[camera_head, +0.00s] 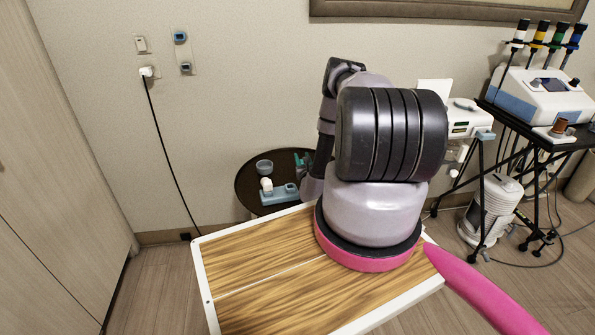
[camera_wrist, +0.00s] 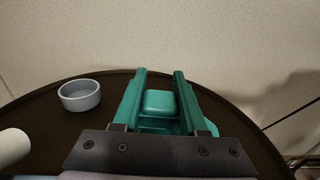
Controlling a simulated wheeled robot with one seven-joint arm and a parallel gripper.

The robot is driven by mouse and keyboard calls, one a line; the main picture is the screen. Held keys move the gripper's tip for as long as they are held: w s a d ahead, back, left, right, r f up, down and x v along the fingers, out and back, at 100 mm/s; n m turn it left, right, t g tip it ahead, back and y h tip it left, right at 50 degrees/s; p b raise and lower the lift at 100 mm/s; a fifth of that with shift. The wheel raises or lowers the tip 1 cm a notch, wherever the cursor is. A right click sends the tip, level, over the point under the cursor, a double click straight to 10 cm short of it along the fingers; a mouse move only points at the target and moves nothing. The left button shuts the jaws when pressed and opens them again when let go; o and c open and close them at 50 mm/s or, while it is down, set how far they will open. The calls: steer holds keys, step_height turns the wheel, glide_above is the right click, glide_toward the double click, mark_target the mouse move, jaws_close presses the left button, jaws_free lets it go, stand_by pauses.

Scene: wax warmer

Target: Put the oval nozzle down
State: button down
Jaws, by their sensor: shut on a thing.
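My gripper (camera_wrist: 158,88) points out over a dark round table (camera_wrist: 240,143), seen in the wrist view. Its two long teal fingers are on either side of a teal block-like piece (camera_wrist: 160,103), which I take to be the oval nozzle. The piece and the fingers have nearly the same colour, so its outline is hard to make out. I cannot tell whether it touches the table top. In the head view my gripper (camera_head: 302,160) shows only as small teal parts at the table's right side, partly hidden by my arm.
A grey-blue bowl (camera_wrist: 80,95) and a white cylinder (camera_wrist: 13,147) are left of my gripper. A blue-grey holder (camera_head: 279,195) lies at the table's front. The wall is close behind. A wood-topped surface (camera_head: 245,255) lies in front; a machine cart (camera_head: 555,145) is at right.

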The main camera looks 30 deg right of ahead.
steer(key=shift+d+f, duration=0.1)
steer(key=shift+f, duration=2.4)
steer(key=shift+f, duration=0.1)
steer(key=shift+c, duration=2.2)
jaws_free()
